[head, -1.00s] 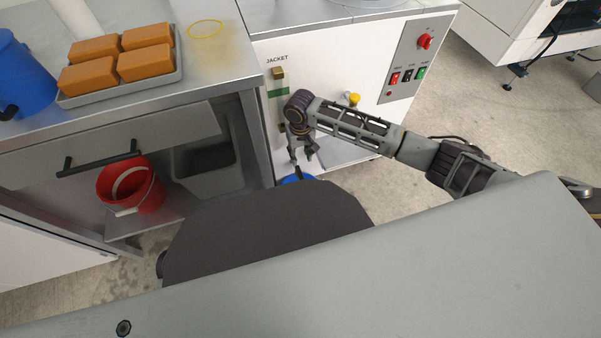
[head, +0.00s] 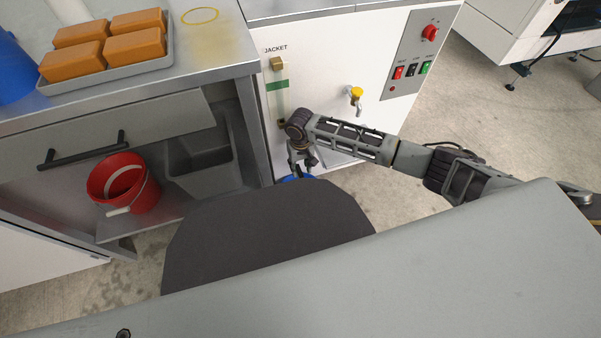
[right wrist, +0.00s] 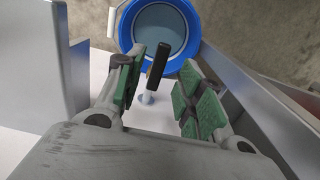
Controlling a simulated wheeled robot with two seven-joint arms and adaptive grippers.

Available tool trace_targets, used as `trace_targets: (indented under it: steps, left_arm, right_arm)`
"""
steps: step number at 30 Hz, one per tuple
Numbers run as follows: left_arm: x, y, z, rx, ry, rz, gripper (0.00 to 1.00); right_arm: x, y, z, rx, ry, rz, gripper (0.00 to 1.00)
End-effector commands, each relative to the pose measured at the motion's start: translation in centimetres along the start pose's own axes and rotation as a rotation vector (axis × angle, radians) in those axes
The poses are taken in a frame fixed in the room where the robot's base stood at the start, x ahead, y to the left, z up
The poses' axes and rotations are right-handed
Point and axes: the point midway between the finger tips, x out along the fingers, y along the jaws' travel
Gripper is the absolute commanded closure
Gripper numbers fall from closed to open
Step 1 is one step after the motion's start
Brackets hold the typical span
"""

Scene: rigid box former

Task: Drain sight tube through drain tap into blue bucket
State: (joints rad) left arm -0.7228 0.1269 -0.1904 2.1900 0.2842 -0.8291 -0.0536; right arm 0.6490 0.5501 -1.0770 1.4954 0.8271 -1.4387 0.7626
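The sight tube (head: 282,103) stands upright on the white cabinet front under the JACKET label, between brass fittings, with a green band behind it. My right gripper (head: 301,163) hangs low in front of the cabinet below the tube. In the right wrist view its green-padded fingers (right wrist: 165,78) are open, with a black lever (right wrist: 157,64), apparently the drain tap's handle, between them. Gaps show on both sides of the lever. The blue bucket (right wrist: 139,9) is below and beyond the lever; its grey-blue inside shows. In the head view the bucket (head: 296,179) is mostly hidden.
A yellow-handled tap (head: 356,95) and a switch panel (head: 415,55) are on the same cabinet. At left, a bench has a tray (head: 115,78) of orange blocks above, and a red bucket (head: 124,184) and grey bin (head: 201,165) below.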

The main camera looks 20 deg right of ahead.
Motion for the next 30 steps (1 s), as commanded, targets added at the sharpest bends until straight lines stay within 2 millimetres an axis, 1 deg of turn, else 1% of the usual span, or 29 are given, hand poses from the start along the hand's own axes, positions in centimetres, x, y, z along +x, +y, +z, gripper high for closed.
trace_targets:
  steps: [1,6,12,25,26,30]
  left_arm:
    - [0.3,-0.1,0.2,0.001,0.002,0.002,1.00]
    - [0.9,-0.1,0.5,0.000,0.008,0.012,1.00]
    - [1.3,-0.2,0.7,0.001,0.017,0.018,1.00]
    - [1.5,-0.2,0.9,-0.001,0.017,0.021,1.00]
    - [1.5,-0.2,0.9,-0.001,0.017,0.021,1.00]
    - [1.5,-0.2,0.8,-0.001,0.017,0.021,1.00]
  right_arm:
    - [0.7,0.0,0.0,0.000,0.000,0.000,0.62]
    - [2.1,0.0,0.0,0.000,-0.001,0.001,0.62]
    - [3.1,0.0,0.0,0.000,0.000,0.000,0.62]
    - [3.5,0.0,0.0,0.000,0.000,0.001,0.62]
    - [3.4,0.0,0.0,0.000,0.000,0.001,0.64]
    - [3.4,0.0,0.0,0.000,0.000,0.001,0.82]
